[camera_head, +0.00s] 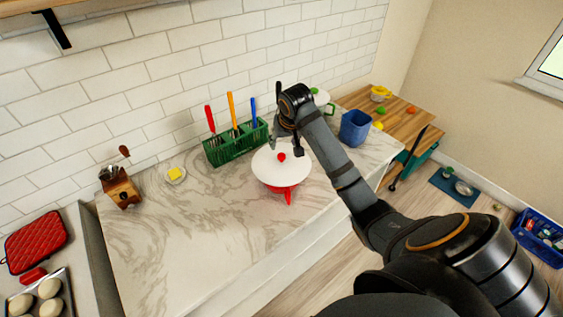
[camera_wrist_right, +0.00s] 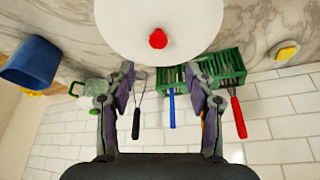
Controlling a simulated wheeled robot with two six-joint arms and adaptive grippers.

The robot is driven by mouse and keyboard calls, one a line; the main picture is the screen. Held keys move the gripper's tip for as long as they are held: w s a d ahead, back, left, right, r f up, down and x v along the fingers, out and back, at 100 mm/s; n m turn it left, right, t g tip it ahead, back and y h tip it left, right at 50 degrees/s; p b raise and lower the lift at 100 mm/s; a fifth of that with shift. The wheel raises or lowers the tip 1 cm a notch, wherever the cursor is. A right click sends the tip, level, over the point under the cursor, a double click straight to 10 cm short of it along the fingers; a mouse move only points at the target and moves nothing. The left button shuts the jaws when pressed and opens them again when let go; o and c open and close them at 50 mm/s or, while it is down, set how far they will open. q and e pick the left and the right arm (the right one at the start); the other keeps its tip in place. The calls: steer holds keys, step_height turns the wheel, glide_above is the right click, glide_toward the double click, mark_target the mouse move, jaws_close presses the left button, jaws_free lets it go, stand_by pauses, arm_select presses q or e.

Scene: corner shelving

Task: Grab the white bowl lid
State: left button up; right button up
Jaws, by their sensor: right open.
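The white bowl lid (camera_head: 268,165) with a red knob sits on a red bowl (camera_head: 284,190) on the marble counter, in the middle of the head view. In the right wrist view the lid (camera_wrist_right: 185,28) fills the top middle, its red knob (camera_wrist_right: 158,39) facing the camera. My right gripper (camera_head: 277,141) hangs above and just behind the lid in the head view. In the right wrist view my right gripper (camera_wrist_right: 162,85) has its fingers spread wide, with nothing between them, apart from the knob. My left gripper is not in view.
A green basket (camera_head: 236,146) with red, orange and blue-handled utensils stands close behind the lid, by the tiled wall. The counter's left front is clear.

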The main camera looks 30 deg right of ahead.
steer(key=p, duration=0.2)
glide_above(282, 156)
steer(key=s, duration=0.2)
steer(key=f, duration=0.3)
steer(key=a+f, duration=0.1)
steer(key=shift+w+f, duration=0.25)
steer(key=shift+f, duration=0.15)
steer(key=shift+w+d+f+p, duration=0.1)
steer(key=shift+d+f+p, duration=0.05)
steer(key=shift+f+p, duration=0.4)
steer(key=shift+w+d+f+p, duration=0.1)
steer(key=shift+d+f+p, duration=0.05)
steer(key=shift+f+p, duration=0.3)
steer(key=x, duration=0.2)
steer(key=shift+f, duration=0.3)
steer(key=shift+w+d+f, duration=0.1)
steer(key=shift+w+f, duration=0.05)
steer(key=shift+f, duration=0.15)
jaws_close()
